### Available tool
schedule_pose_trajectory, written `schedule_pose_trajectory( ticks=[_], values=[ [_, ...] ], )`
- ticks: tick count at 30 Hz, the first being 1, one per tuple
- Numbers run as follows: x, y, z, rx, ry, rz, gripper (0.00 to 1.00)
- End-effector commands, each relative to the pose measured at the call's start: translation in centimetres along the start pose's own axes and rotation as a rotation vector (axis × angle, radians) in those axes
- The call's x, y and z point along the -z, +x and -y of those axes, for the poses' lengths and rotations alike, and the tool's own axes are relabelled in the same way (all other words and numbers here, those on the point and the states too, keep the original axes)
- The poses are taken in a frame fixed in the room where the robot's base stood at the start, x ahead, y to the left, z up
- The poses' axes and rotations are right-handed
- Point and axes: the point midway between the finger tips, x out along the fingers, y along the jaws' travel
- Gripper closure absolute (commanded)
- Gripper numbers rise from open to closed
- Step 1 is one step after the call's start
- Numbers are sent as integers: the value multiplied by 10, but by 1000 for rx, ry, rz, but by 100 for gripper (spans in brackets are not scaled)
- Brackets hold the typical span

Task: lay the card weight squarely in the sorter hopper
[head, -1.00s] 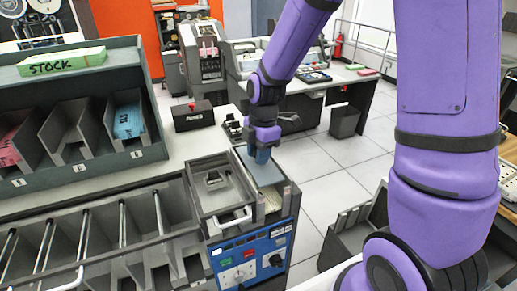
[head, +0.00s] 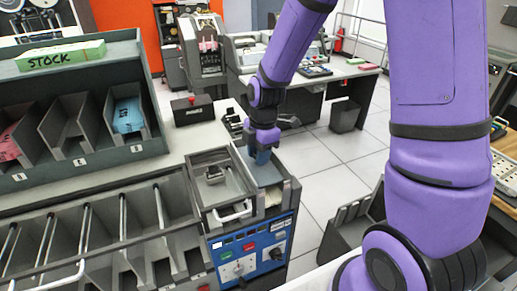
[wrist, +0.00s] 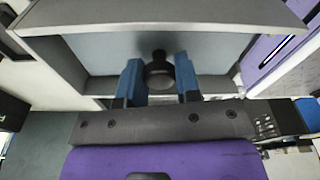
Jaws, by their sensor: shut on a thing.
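The sorter hopper (head: 292,187) is the grey, open-topped bay on the right of the blue-fronted machine. My gripper (head: 262,158) points down into it, and its blue fingers are shut on the dark round knob of the card weight (wrist: 158,74). The gripper also shows in the wrist view (wrist: 158,80). A flat blue-grey surface, apparently the weight's plate, lies beneath the knob between the hopper walls. It looks roughly parallel to them in the wrist view. My fingers hide part of it, and I cannot tell whether its underside rests on anything.
A grey tray (head: 221,193) with a small dark block and a pale handle adjoins the hopper on the left. The blue control panel (head: 247,252) is below. Sorter pockets and a card rack (head: 80,165) stand at left. Open floor (head: 312,158) lies to the right.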

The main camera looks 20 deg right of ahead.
Motion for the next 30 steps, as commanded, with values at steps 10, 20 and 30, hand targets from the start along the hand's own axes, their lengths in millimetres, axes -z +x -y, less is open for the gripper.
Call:
schedule_pose_trajectory(
  ticks=[10,20,30],
  values=[
    [-3,24,0,2,0,0,100],
    [-6,45,0,1,0,0,100],
    [-7,58,0,0,0,0,100]
  ],
)
